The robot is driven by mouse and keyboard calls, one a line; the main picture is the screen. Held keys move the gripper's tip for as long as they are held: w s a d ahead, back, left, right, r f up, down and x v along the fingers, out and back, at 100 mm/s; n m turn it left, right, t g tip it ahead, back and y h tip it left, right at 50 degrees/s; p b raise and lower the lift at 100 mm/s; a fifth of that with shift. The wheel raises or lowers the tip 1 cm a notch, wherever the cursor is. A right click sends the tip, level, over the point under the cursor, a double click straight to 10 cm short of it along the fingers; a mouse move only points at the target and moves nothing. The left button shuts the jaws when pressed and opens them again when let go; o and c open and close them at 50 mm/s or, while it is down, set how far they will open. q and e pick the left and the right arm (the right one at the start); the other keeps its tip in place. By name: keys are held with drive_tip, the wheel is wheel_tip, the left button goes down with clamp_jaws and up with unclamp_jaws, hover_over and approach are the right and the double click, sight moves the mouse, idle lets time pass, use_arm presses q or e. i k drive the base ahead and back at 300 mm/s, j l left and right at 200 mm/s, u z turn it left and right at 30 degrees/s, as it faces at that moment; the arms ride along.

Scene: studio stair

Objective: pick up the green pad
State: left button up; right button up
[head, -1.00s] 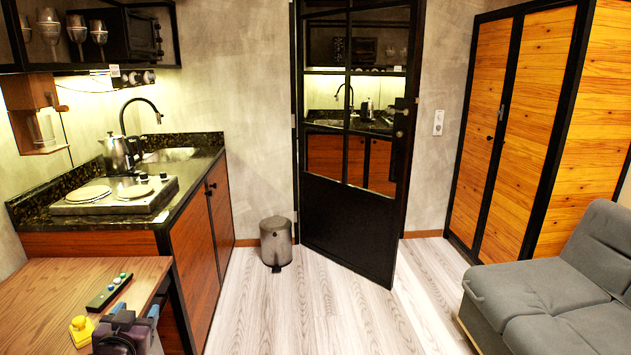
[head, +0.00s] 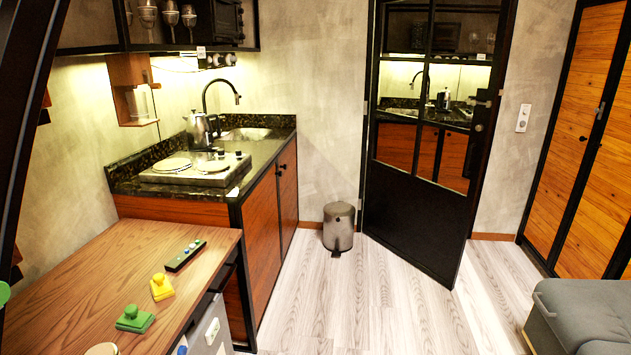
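The green pad (head: 135,318) lies on the wooden table (head: 95,272) at the lower left of the head view. It has a flat base and a small raised grip on top. Nothing covers it and nothing holds it. Neither of my grippers can be made out in this view.
A yellow pad of similar shape (head: 161,287) lies just behind the green one. A dark bar with colored buttons (head: 186,256) lies farther back. A beige round thing (head: 102,349) is cut off at the bottom edge. The counter (head: 215,187) stands beyond; open floor (head: 370,315) is to the right.

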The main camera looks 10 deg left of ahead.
sight(133, 319)
drive_tip(key=u, duration=1.55)
